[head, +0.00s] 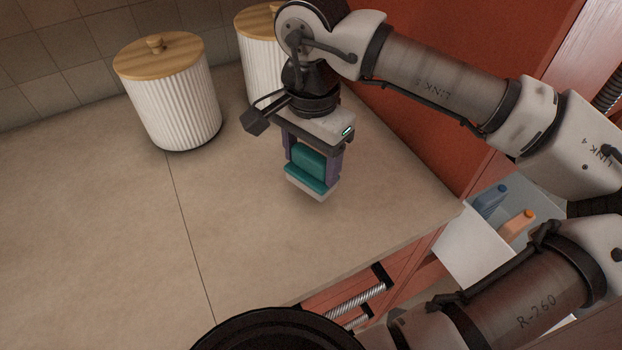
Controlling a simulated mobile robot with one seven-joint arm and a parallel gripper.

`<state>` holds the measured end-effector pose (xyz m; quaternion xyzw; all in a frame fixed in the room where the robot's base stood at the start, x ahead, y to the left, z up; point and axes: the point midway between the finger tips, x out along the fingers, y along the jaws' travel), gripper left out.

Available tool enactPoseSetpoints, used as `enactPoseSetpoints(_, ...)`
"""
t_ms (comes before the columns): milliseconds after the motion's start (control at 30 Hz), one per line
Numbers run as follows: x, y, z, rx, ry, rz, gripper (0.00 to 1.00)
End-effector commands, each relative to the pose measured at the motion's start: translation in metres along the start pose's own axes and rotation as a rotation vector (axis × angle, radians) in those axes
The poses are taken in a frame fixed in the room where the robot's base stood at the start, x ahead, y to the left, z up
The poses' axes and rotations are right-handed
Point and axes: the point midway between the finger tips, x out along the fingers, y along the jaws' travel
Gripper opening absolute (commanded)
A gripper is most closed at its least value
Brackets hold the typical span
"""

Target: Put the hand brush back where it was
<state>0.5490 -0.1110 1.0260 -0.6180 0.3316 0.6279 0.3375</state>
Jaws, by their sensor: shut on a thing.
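The hand brush (309,180) has a teal body and a pale lower edge. My gripper (313,169) points down and is shut on the brush, with a purple finger on each side of it. The brush is over the beige countertop (100,225), right of the middle. I cannot tell whether its lower edge touches the counter or hangs just above it.
A white ribbed canister (178,105) with a wooden lid stands at the back left. A second canister (258,60) stands behind my gripper, partly hidden. A red panel (440,110) rises at right. A white bin (470,250) holds bottles below the counter edge. The left counter is clear.

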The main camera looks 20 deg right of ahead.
Motion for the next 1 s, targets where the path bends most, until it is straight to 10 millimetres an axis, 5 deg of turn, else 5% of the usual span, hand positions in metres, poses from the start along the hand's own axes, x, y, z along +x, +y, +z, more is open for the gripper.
enactPoseSetpoints(233, 0.039, 0.0, 0.0, -0.001, 0.0, 0.001, 0.44)
enactPoseSetpoints(667, 0.044, 0.0, -0.001, -0.001, 0.0, 0.0, 0.44)
enactPoseSetpoints(700, 0.044, 0.0, -0.001, -0.001, 0.0, 0.0, 0.66)
enactPoseSetpoints(800, 0.043, 0.0, -0.001, -0.001, 0.0, 0.001, 0.8)
enactPoseSetpoints(1000, 0.043, 0.0, -0.001, -0.001, 0.0, 0.001, 0.87)
